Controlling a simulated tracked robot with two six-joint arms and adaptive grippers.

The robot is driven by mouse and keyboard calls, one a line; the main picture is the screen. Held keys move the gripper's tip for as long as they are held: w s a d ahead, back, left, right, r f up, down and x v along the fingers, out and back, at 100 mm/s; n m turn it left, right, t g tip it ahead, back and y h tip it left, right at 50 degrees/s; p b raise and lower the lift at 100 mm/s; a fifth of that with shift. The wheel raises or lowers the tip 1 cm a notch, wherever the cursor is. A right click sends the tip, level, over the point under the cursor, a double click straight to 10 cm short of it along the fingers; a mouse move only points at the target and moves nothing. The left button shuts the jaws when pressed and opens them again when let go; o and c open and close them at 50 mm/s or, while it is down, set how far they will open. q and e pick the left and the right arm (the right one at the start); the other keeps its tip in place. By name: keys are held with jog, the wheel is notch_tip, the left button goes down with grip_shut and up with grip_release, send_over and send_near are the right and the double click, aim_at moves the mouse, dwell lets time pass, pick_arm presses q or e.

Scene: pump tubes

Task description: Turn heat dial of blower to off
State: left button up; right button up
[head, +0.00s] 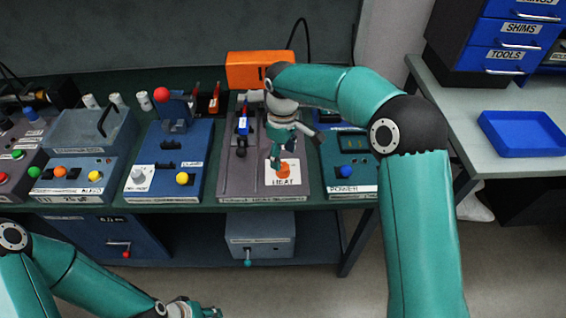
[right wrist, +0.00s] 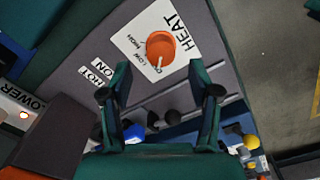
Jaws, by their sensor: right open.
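The blower's heat dial (head: 284,171) is an orange round knob on a white plate marked HEAT, at the front of the grey-brown blower panel (head: 236,185). In the right wrist view the dial (right wrist: 161,46) shows a white pointer at its lower edge, near a small label starting with O; LOW and HIGH are printed to its left. My right gripper (head: 293,151) is open and empty above the panel, just behind the dial. Its fingertips (right wrist: 160,93) are apart and not touching the dial. My left gripper (head: 190,309) is low at the bottom edge, partly cut off.
A blue panel with a yellow knob (head: 182,179) stands left of the blower, and a panel marked POWER (head: 341,189) stands right. An orange box (head: 250,69) is behind. A blue tray (head: 522,133) lies on the right table.

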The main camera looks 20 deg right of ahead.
aim_at(283, 167)
notch_tip(283, 167, up, 7)
dwell(0.3)
jog(key=shift+s+f, duration=0.1)
dwell(0.4)
